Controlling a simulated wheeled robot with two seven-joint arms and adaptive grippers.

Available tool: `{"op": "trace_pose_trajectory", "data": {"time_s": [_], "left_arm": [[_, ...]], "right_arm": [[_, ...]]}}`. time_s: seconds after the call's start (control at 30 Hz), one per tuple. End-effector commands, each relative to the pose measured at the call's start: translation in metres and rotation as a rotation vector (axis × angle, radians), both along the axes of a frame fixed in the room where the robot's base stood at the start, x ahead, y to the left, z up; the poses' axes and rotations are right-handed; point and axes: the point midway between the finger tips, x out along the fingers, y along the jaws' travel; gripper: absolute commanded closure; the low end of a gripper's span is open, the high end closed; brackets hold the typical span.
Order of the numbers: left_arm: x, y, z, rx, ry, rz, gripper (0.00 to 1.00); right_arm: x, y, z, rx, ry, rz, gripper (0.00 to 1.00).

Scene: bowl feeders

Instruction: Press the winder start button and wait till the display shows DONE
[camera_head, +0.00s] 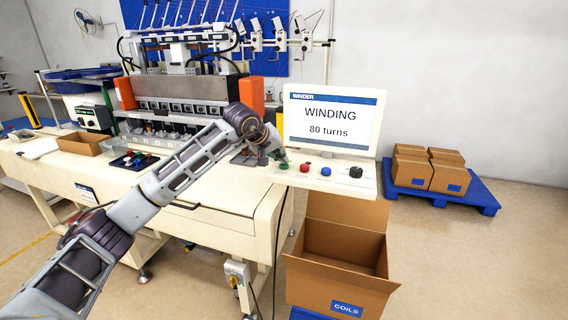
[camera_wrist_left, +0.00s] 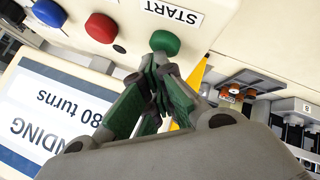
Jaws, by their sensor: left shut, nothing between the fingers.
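The winder display (camera_head: 331,117) reads "WINDING 80 turns" and stands above the button panel. The green start button (camera_wrist_left: 165,42) sits below the START label in the left wrist view; in the head view the green button (camera_head: 284,166) is at the panel's left end. My left gripper (camera_wrist_left: 159,62) is shut and empty, its fingertips right at the green button; I cannot tell if they touch it. It also shows in the head view (camera_head: 281,158), at the button. My right gripper is not in view.
A red button (camera_head: 305,167), a blue button (camera_head: 326,171) and a black knob (camera_head: 355,172) sit to the right on the panel. An open COILS box (camera_head: 345,309) stands below the panel. A blue pallet (camera_head: 484,196) with several boxes is at right.

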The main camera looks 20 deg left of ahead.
Motion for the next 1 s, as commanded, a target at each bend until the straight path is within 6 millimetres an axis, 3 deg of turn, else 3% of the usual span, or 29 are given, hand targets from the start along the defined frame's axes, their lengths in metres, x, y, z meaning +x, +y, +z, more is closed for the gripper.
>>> {"op": "trace_pose_trajectory", "data": {"time_s": [0.53,1.0], "left_arm": [[0.0,0.0,0.02,0.001,0.0,0.001,1.0],[0.0,0.0,0.022,0.001,0.0,0.001,1.0]], "right_arm": [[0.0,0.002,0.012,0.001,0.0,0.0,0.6],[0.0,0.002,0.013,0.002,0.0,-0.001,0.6]]}}
